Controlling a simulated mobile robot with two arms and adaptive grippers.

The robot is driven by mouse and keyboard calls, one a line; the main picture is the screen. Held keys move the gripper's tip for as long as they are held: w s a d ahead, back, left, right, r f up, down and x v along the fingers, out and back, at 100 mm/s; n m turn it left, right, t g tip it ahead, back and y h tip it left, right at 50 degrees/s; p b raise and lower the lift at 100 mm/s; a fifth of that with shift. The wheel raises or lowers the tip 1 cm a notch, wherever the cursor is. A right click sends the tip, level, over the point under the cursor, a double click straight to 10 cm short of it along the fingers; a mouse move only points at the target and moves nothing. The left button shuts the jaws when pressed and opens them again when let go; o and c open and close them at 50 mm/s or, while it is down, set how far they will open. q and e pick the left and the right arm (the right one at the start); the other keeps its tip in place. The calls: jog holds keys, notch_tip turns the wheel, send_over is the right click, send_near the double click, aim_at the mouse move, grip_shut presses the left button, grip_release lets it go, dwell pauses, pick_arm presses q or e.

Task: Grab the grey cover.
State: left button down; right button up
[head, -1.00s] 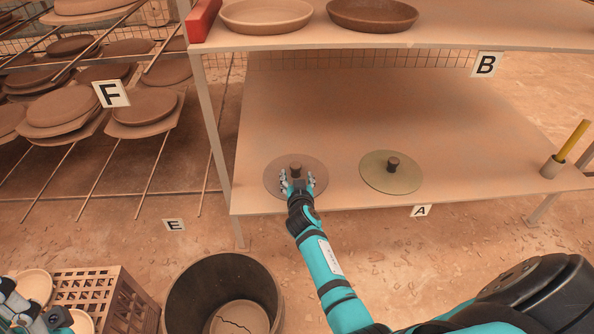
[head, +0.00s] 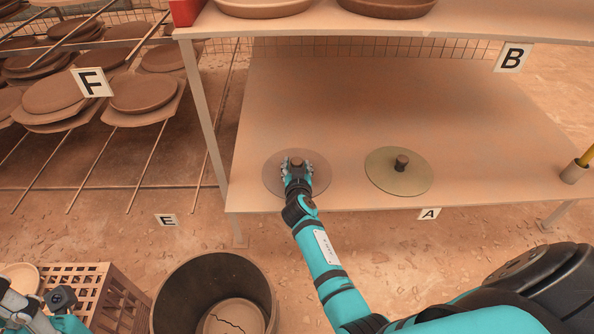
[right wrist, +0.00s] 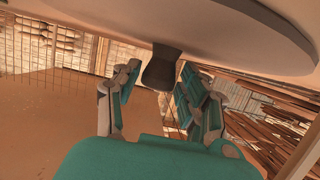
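The grey cover (head: 270,178) is a flat round disc with a dark knob, lying on the lower shelf at the left. My right gripper (head: 297,166) is at its knob, with fingers on both sides of it. In the right wrist view the dark knob (right wrist: 161,67) stands between the spread fingertips of my right gripper (right wrist: 160,78), and the disc (right wrist: 235,28) spans the top. The fingers look open around the knob, not closed on it. My left gripper (head: 38,305) is partly in view at the bottom left corner; its opening is unclear.
A greenish cover (head: 398,182) with a knob lies to the right on the lower shelf (head: 330,100). The upper shelf holds plates above. A bin (head: 180,295) and a crate (head: 105,290) stand on the floor in front. A rack of discs (head: 140,95) is at the left.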

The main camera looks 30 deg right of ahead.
grip_shut()
jog(key=shift+r, duration=0.1)
